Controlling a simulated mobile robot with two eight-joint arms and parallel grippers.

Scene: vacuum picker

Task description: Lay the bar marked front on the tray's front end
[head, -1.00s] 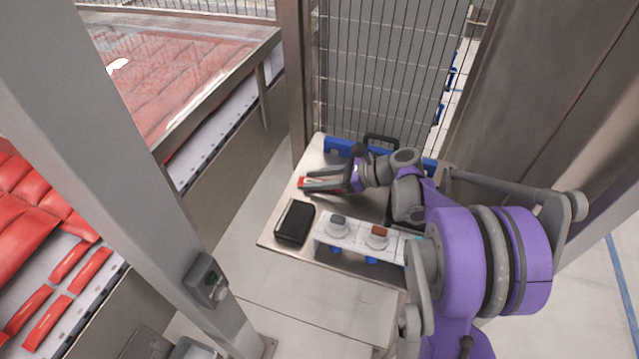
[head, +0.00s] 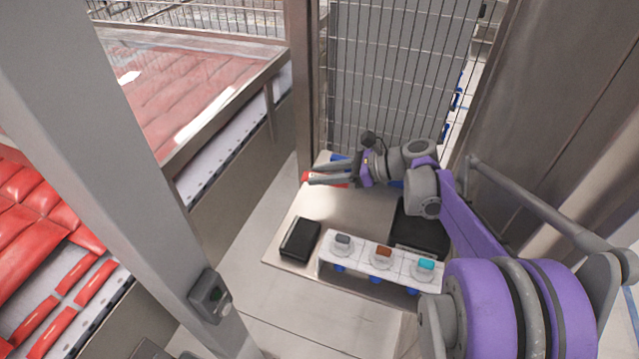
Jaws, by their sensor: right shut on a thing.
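My right gripper (head: 331,180) is at the far left corner of the metal work table (head: 340,208). Its two grey fingers point left and are shut on a flat red piece (head: 341,185), which shows between and beside the fingers. I cannot read any marking on it, so I cannot tell whether it is the bar marked front. A black tray-like thing (head: 415,240) lies at the right of the table, partly hidden by my right arm. I cannot tell whether it is the tray or which end is its front. My left gripper is not in view.
A black box (head: 300,238) lies at the table's left edge. A white stand (head: 362,262) with grey, brown and teal knobs runs along the front. A wire fence (head: 390,80) rises behind; a grey post (head: 130,150) and red pouches (head: 35,210) are left.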

